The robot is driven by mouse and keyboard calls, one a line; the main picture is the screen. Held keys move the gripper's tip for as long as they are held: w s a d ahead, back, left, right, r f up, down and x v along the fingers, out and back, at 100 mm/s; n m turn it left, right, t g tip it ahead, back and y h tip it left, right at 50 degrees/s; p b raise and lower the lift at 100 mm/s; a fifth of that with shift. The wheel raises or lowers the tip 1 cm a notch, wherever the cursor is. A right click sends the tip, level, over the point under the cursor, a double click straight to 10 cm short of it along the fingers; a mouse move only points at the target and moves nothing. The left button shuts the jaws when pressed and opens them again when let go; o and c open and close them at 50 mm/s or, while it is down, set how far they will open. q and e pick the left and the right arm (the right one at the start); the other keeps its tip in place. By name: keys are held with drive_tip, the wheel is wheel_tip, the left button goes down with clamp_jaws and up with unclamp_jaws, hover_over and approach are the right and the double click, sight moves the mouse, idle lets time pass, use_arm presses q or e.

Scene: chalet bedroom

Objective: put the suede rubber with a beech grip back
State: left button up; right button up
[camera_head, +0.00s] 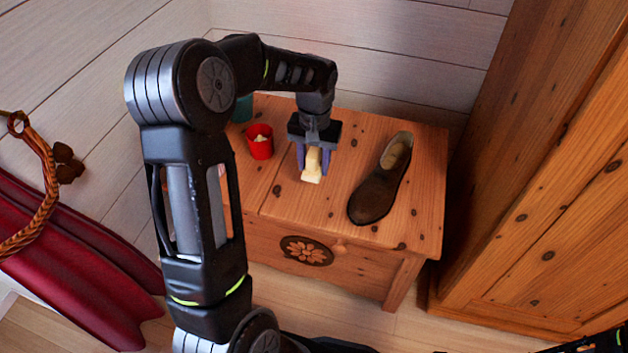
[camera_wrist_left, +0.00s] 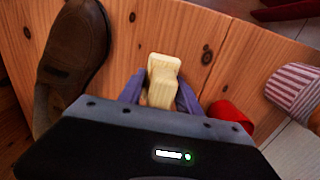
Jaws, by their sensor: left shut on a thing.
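My left gripper (camera_head: 313,160) points down over the wooden chest (camera_head: 425,150), shut on a pale yellow block with a narrower upper part, the suede rubber (camera_head: 311,174). Its purple fingers sit on either side of the narrower part. In the left wrist view, the rubber (camera_wrist_left: 163,64) shows between the fingers (camera_wrist_left: 160,94), its wider end beyond them. I cannot tell whether it touches the chest top. A brown suede shoe (camera_head: 374,195) lies to the right of the gripper on the chest; it also shows in the left wrist view (camera_wrist_left: 75,48). My right gripper is not seen.
A red cup (camera_head: 261,151) with something pale inside stands left of the gripper. A teal container (camera_head: 243,108) is behind it, partly hidden by my arm. A red-and-white striped thing (camera_wrist_left: 296,88) lies near the cup. A wooden wardrobe (camera_head: 545,190) stands right.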

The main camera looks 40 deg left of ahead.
sight(315, 151)
use_arm(q)
drive_tip(key=shift+f, duration=0.2)
drive_tip(key=shift+f+b, duration=0.85)
drive_tip(key=shift+f, duration=1.55)
drive_tip(key=shift+f, duration=0.15)
drive_tip(key=o, duration=1.2)
wheel_tip(315, 151, up, 12)
drive_tip(key=p, duration=0.3)
drive_tip(key=shift+d+p, duration=0.1)
drive_tip(key=shift+p, duration=0.25)
